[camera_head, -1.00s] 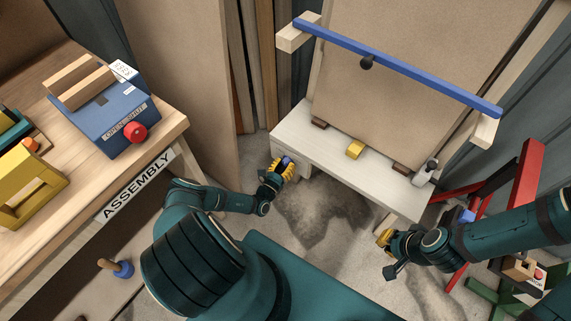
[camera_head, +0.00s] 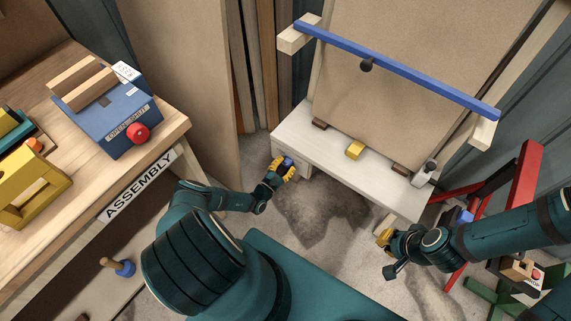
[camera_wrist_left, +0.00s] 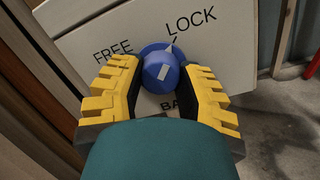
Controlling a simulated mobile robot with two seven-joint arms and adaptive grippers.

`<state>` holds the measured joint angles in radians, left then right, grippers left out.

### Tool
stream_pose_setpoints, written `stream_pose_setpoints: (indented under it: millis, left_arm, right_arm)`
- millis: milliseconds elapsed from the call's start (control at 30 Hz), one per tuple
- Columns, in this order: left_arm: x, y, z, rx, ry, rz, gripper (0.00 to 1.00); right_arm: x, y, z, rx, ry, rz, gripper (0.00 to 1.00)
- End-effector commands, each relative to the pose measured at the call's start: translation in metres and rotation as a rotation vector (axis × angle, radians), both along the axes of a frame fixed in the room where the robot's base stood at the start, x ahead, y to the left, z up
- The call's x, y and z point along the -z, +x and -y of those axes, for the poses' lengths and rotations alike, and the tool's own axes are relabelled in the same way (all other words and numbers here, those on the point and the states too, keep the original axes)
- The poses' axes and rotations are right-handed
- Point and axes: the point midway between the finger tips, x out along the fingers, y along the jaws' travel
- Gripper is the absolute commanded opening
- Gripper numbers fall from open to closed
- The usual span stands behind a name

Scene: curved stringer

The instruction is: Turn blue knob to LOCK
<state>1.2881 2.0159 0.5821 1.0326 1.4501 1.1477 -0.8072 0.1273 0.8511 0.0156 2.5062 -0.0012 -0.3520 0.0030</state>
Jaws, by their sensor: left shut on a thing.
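The blue knob (camera_wrist_left: 162,73) sits on a pale panel (camera_wrist_left: 225,60) printed FREE at the upper left and LOCK at the upper right, with a partly hidden word starting "BA" below. The knob's pale pointer is directed up and right, toward LOCK. My left gripper (camera_wrist_left: 161,80) is shut on the knob, with a yellow ridged finger on each side. In the head view the knob (camera_head: 288,161) shows small between the fingers of my left gripper (camera_head: 283,168). My right gripper (camera_head: 385,238) hangs in free space by the bench's right end, apart from the knob; its jaws are too small to read.
The white bench (camera_head: 330,157) carries an upright board (camera_head: 410,75) with a blue bar (camera_head: 395,66), a yellow block (camera_head: 355,150) and a small grey item. A red frame (camera_head: 520,180) stands right. The ASSEMBLY table (camera_head: 150,140) holds a blue box. Open floor lies before the bench.

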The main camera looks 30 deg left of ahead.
Motion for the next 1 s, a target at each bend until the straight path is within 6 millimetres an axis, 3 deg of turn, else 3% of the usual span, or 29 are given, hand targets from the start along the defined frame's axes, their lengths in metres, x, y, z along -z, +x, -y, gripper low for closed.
stream_pose_setpoints:
  millis: [700, 733, 800, 1000]
  left_arm:
    - [0.0007, 0.0006, 0.0012, 0.003, 0.072, 0.003, 0.0]
    - [0.0007, 0.0006, 0.0011, 0.003, 0.072, 0.003, 0.45]
    - [0.0006, 0.0006, 0.001, 0.002, 0.072, 0.003, 0.69]
    - [0.0004, 0.0002, 0.0003, 0.001, 0.073, 0.004, 0.7]
  right_arm:
    - [-0.0011, -0.0003, 0.0, 0.0, 0.0, -0.001, 0.0]
    - [-0.0011, -0.0004, 0.0, 0.0, 0.0, -0.001, 0.0]
    - [-0.0011, -0.0004, 0.0, 0.0, 0.0, -0.001, 0.0]
    - [-0.0011, -0.0003, 0.0, 0.0, 0.0, -0.001, 0.0]
